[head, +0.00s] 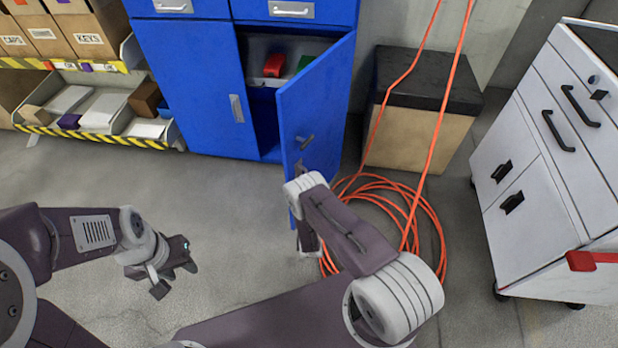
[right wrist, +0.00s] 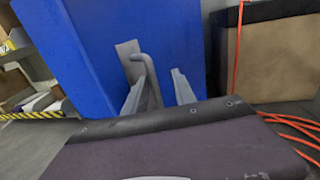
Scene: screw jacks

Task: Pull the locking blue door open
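The blue door (head: 312,105) is the right door of a blue cabinet. It stands partly open, swung out toward me, with a dark gap on its left. A grey lever handle (head: 306,142) is on its face. In the right wrist view the handle (right wrist: 146,68) bends down from its plate. My right gripper (right wrist: 158,94) is open, with its two fingers apart and the lever's lower part appearing between them; contact cannot be told. In the head view my right wrist hides its fingers. My left gripper (head: 175,277) is open and empty above the floor, away from the cabinet.
A red item (head: 274,65) and a green item sit on the shelf inside. The left cabinet door (head: 190,85) is shut. A wooden box (head: 408,140) with a black top and coiled orange cable (head: 425,215) are right of the door. A white cart (head: 540,190) stands far right.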

